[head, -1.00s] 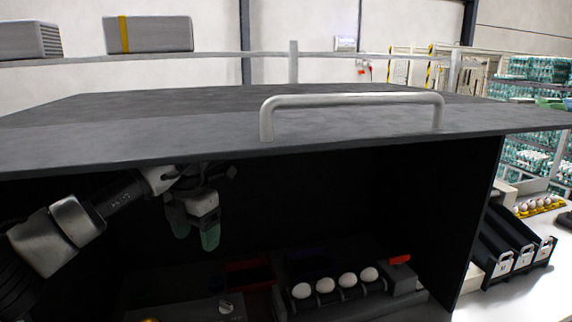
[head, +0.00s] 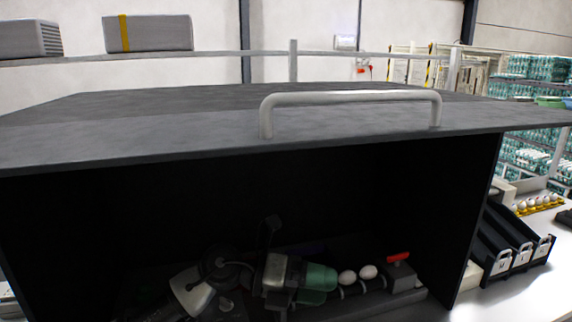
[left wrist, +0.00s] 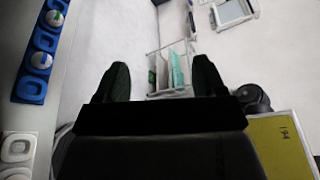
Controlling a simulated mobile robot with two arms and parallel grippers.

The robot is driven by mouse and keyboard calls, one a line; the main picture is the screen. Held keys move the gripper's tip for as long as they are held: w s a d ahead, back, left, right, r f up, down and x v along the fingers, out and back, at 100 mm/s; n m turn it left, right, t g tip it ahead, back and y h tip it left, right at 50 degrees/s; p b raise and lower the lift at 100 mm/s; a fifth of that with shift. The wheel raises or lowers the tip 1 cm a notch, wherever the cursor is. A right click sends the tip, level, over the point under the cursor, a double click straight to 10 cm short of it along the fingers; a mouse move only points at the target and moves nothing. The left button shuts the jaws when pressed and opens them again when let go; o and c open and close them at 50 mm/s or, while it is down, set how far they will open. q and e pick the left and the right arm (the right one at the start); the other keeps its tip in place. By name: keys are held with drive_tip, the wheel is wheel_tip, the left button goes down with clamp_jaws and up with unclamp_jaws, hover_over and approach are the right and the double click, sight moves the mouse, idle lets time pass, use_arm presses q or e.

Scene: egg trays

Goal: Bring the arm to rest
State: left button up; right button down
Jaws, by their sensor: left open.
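My left gripper (head: 322,278) with green fingertips is low inside the dark open-fronted box, pointing right in the head view. It is open; both dark fingers (left wrist: 161,80) stand wide apart in the left wrist view with nothing between them. In the head view it overlaps the left part of the row of white eggs; two eggs (head: 347,277) show to its right. I cannot tell whether it touches them. My right gripper is not in view.
The grey box top with its handle (head: 350,97) overhangs the arm. A red-topped block (head: 398,264) stands right of the eggs. Black chutes (head: 515,245) stand outside to the right. The left wrist view shows a wire rack (left wrist: 170,70) and a yellow panel (left wrist: 280,145).

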use_arm(q)
drive_tip(key=w+a+f+n+t+y, duration=0.1)
drive_tip(key=a+n+t+y, duration=0.35)
drive_tip(key=n+t, duration=0.8)
drive_tip(key=a+f+n+t+y, duration=0.1)
drive_tip(key=a+n+t+y, duration=0.1)
drive_tip(key=a+n+t, duration=0.95)
drive_tip(key=s+a+f+n+g+y, duration=0.3)
drive_tip(key=f+n+g+y, duration=0.3)
drive_tip(key=f+n+y, duration=0.35)
drive_tip(key=s+a+f+n+g, duration=0.35)
drive_tip(key=s+f+g, duration=0.35)
drive_tip(key=s, duration=0.5)
drive_tip(key=s+a+f+n+g, duration=0.35)
drive_tip(key=s+f+g, duration=0.3)
drive_tip(key=s, duration=0.45)
wheel_tip(320, 180, down, 36)
drive_tip(key=s+f+b, duration=0.1)
drive_tip(key=s+b, duration=0.1)
drive_tip(key=b, duration=0.7)
drive_tip(key=s+a+f+g+b, duration=0.1)
drive_tip(key=s+f+b, duration=0.2)
drive_tip(key=s+f, duration=0.4)
drive_tip(key=s+a+f+g+b, duration=0.1)
drive_tip(key=s+a+f+b, duration=0.1)
drive_tip(key=s+f, duration=0.6)
wheel_tip(320, 180, down, 7)
drive_tip(key=shift+s+r+m+b, duration=0.2)
drive_tip(key=shift+m+b, duration=0.15)
drive_tip(key=shift+b, duration=0.5)
